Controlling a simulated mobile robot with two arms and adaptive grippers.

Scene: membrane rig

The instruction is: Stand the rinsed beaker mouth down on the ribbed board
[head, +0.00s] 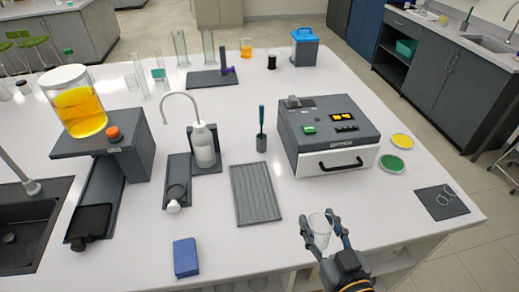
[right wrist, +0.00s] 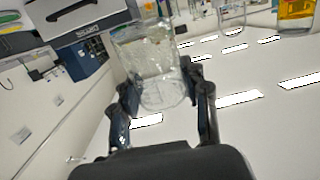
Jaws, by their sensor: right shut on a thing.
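A clear glass beaker (head: 319,226) is held in my right gripper (head: 325,238) near the front right of the bench in the head view. In the right wrist view the beaker (right wrist: 150,62) stands between the two fingers of the right gripper (right wrist: 163,92), which are shut on its sides. I cannot tell for sure which end is its mouth. The ribbed board (head: 256,194), a flat grey grooved plate, lies bare on the bench to the left of the beaker and a little farther back. The beaker is apart from the board. My left gripper is not in view.
A grey instrument box (head: 330,135) stands behind the beaker. A green brush in a holder (head: 261,142) stands behind the board. A blue block (head: 186,257) lies front left, and a wash bottle (head: 203,147) stands farther back. The bench between board and beaker is clear.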

